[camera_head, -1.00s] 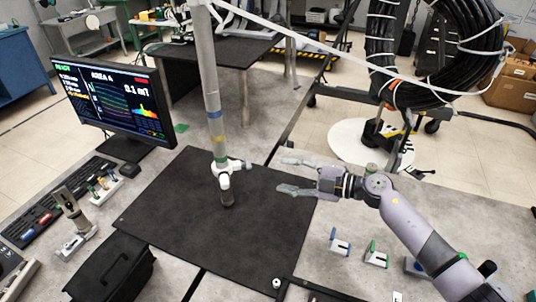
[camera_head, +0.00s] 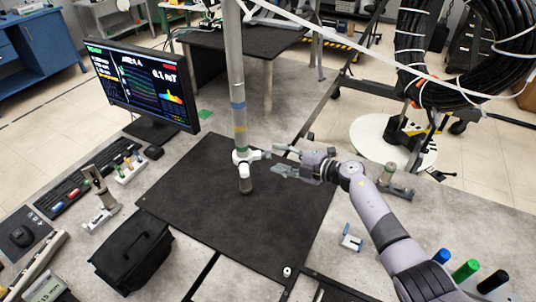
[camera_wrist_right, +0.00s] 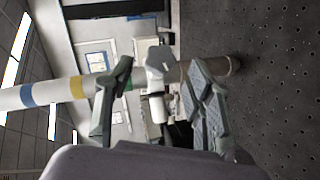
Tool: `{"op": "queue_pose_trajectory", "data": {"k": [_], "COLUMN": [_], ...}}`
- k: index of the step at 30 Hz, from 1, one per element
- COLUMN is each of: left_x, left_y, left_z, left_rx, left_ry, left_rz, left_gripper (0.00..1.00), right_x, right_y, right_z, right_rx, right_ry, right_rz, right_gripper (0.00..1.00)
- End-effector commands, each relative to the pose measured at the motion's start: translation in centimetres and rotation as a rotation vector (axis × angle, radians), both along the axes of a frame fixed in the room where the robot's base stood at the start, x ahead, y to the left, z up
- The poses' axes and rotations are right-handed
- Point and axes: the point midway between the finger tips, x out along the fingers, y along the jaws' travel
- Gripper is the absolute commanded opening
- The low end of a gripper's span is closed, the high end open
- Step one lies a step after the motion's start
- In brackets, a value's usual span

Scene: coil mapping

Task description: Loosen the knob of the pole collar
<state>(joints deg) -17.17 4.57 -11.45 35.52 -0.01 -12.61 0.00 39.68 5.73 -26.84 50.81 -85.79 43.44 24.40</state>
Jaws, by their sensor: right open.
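The upright pole (camera_head: 236,75) has blue, yellow and green bands and stands on the black perforated board (camera_head: 190,205). A white pole collar (camera_head: 240,157) sits low on it, with a short white knob (camera_head: 262,154) sticking out to the right. My right gripper (camera_head: 277,160) is open just right of the collar, fingers pointing at it. In the right wrist view, the collar (camera_wrist_right: 158,70) and its white protruding part (camera_wrist_right: 157,108) show between the spread fingers (camera_wrist_right: 160,75). I see no clear contact. My left gripper is not in view.
A monitor (camera_head: 143,83) stands at the back left. A black case (camera_head: 132,252) lies at the front left. A large black cable coil (camera_head: 490,60) hangs at the right, and a white cord crosses above my right arm. The board around the pole is clear.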

Motion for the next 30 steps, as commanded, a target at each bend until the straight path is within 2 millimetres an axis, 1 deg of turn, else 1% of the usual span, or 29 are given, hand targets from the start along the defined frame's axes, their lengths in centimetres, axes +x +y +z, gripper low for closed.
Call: {"op": "queue_pose_trajectory", "data": {"k": [1, 4, 9, 12, 16, 24, 30], "left_x": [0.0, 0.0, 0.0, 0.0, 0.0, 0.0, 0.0], "left_y": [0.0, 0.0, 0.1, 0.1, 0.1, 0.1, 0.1], "left_z": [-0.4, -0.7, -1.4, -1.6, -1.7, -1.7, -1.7], "left_rx": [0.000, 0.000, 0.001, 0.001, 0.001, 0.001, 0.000], "left_ry": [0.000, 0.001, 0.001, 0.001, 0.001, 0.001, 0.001], "left_rz": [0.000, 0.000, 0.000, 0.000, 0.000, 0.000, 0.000], "left_gripper": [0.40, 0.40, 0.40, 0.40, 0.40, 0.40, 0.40], "right_x": [0.5, 1.2, 2.2, 2.4, 2.6, 2.6, 2.6], "right_y": [0.7, 2.1, 3.4, 3.9, 4.3, 4.3, 4.3], "right_z": [-0.3, -0.6, -1.1, -1.3, -1.3, -1.3, -1.3], "right_rx": [0.003, 0.003, 0.002, 0.000, 0.000, 0.000, 0.000], "right_ry": [0.001, 0.002, 0.000, -0.001, -0.001, 0.000, 0.000], "right_rz": [-0.001, 0.000, -0.002, -0.001, -0.001, -0.001, -0.001], "right_gripper": [0.48, 0.48, 0.48, 0.48, 0.48, 0.48, 0.35]}}
